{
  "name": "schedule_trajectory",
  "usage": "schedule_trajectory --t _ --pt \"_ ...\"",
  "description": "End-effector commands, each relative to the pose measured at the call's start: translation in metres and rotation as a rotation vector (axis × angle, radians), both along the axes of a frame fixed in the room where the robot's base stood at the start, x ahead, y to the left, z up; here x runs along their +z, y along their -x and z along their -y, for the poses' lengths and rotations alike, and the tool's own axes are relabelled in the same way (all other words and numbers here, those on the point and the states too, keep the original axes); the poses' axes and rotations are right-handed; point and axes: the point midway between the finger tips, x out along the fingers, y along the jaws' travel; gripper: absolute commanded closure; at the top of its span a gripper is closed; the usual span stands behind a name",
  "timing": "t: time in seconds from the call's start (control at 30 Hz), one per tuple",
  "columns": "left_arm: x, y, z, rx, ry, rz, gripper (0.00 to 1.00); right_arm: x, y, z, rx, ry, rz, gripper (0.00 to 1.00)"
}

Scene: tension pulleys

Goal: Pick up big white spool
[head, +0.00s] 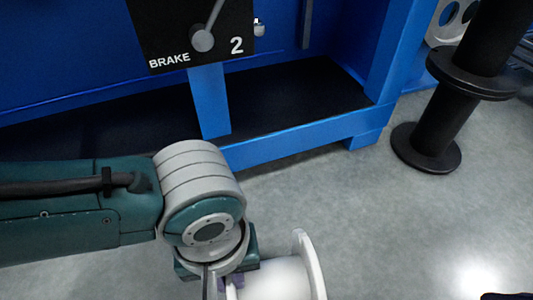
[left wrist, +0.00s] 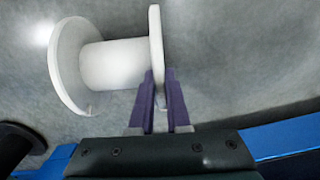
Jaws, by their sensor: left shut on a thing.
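The big white spool (head: 275,280) is at the bottom of the head view, cut off by the lower edge. In the left wrist view the white spool (left wrist: 112,65) shows whole, with two wide flanges and a thick core. My left gripper (left wrist: 160,82) has its purple fingers shut on the rim of the spool's nearer flange, one finger on each side. In the head view my left gripper (head: 222,284) is mostly hidden under my wrist. I cannot tell whether the spool touches the floor. My right gripper is not in view.
A blue machine frame (head: 310,140) with a black panel (head: 190,30) marked BRAKE and 2 stands at the back. Black spools (head: 432,145) stand stacked at the right. Grey floor (head: 390,240) is clear between them and the white spool.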

Motion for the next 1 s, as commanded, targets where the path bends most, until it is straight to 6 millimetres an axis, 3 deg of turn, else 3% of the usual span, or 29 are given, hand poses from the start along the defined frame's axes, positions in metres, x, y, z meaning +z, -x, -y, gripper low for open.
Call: schedule_trajectory --t 0.67,0.87,1.0 --pt "0.003 0.0 0.001 0.0 0.002 0.0 1.0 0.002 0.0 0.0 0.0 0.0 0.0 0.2" --pt "0.02 0.0 0.001 -0.001 0.002 0.001 1.0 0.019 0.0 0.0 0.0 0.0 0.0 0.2" --pt "0.048 0.0 0.001 0.0 0.003 0.0 1.0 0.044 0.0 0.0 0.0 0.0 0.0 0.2"
